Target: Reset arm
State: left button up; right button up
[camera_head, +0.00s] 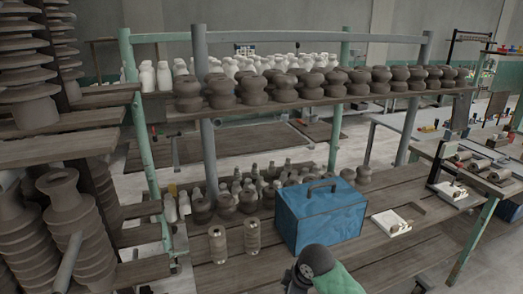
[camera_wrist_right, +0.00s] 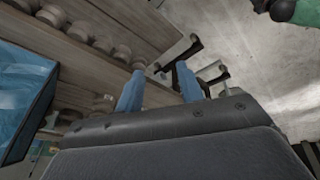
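My right gripper (camera_wrist_right: 157,80) shows in the right wrist view. Its two blue fingers stand apart with a gap between them, and I see nothing held there. A dark rounded joint and a green link of my own arm show at the bottom of the head view, in front of the blue box (camera_head: 320,220). No fingers show in the head view. My left gripper is in neither view. The blue box also shows at the left edge of the right wrist view (camera_wrist_right: 22,95).
The box stands on a wooden bench (camera_head: 300,270) beside two ribbed cylinders (camera_head: 252,237) and a white item (camera_head: 391,223). Behind, a shelf (camera_head: 180,116) carries rows of dark clay pots. Stacked ribbed clay pieces (camera_head: 75,225) stand at the left. The bench's front right is clear.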

jog(key=s+d+f+m+h, duration=0.1)
jog(key=s+d+f+m, duration=0.3)
jog(key=s, duration=0.5)
jog(key=s+d+f+m+t+h, duration=0.1)
jog(key=s+d+m, duration=0.4)
jog(key=s, duration=0.4)
jog(key=s+d+f+m+h, duration=0.1)
jog(key=s+d+f+m, duration=0.3)
jog(key=s, duration=0.5)
jog(key=s+f+x, duration=0.1)
jog(key=s+x, duration=0.1)
jog(key=x, duration=1.1)
jog(key=s+d+x, duration=0.1)
jog(key=s+x, duration=0.2)
jog(key=x, duration=1)
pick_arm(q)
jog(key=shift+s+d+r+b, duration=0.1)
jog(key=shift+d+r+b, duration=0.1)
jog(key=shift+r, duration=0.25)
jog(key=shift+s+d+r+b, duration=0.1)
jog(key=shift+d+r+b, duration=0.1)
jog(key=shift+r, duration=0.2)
pick_arm(e)
jog(key=s+f, duration=0.4)
jog(key=f, duration=0.7)
jog(key=s+a+f+g, duration=0.1)
jog(key=s+f, duration=0.3)
jog(key=f, duration=0.7)
jog(key=shift+f, duration=0.2)
